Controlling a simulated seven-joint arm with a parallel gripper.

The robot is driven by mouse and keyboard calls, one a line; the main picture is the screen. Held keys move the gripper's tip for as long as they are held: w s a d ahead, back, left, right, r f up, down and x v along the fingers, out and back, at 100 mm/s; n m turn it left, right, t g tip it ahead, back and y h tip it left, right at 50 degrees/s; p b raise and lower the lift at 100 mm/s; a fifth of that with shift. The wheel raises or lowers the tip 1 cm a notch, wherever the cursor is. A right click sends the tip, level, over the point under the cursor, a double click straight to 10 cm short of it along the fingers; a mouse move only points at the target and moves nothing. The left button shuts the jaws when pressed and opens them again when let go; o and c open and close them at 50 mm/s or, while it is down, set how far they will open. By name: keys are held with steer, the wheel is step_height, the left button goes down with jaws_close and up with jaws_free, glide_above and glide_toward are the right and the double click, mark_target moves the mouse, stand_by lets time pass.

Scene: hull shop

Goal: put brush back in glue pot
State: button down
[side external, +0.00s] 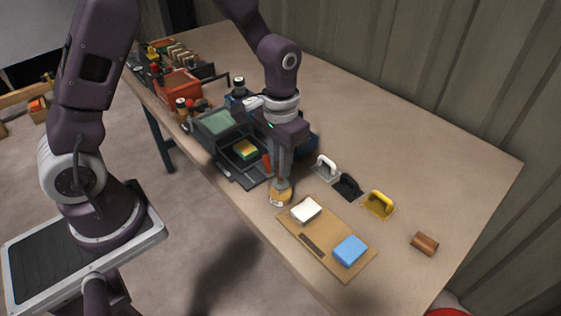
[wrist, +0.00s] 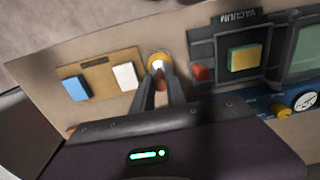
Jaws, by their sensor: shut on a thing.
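The glue pot (side external: 283,198) is a small tan-yellow round pot near the table's front edge, beside the tan board. In the wrist view the pot (wrist: 152,57) shows as a yellow ring with a pale inside, just beyond my fingertips. My gripper (side external: 281,177) points down directly above the pot. In the wrist view its fingers (wrist: 161,88) are closed around a brownish handle, which I take to be the brush (wrist: 160,77). The brush's lower end lines up with the pot's opening. I cannot tell whether its bristles are inside the pot or above it; the fingers hide most of the brush.
A tan board (side external: 326,247) holds a white block (side external: 305,210) and a blue block (side external: 350,250). A dark tray (side external: 226,162) with a yellow-green sponge stands left of the pot. Several handled floats, one yellow (side external: 379,204), stand behind. The table's right side is mostly clear.

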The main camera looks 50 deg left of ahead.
steer(key=shift+f, duration=0.15)
steer(key=c, duration=1.3)
jaws_free()
steer(key=shift+c, duration=0.2)
step_height(320, 180, up, 12)
steer(key=r, duration=0.1)
steer(key=s+a+r+t, duration=0.1)
steer(key=s+r+t, duration=0.1)
steer(key=s, duration=0.7)
steer(key=s+a+r+t, duration=0.1)
steer(key=s+r+t, duration=0.2)
steer(key=s, duration=0.6)
step_height(320, 180, up, 2)
steer(key=shift+s+r+t, duration=0.1)
steer(key=shift+s+t, duration=0.2)
steer(key=shift+s, duration=0.1)
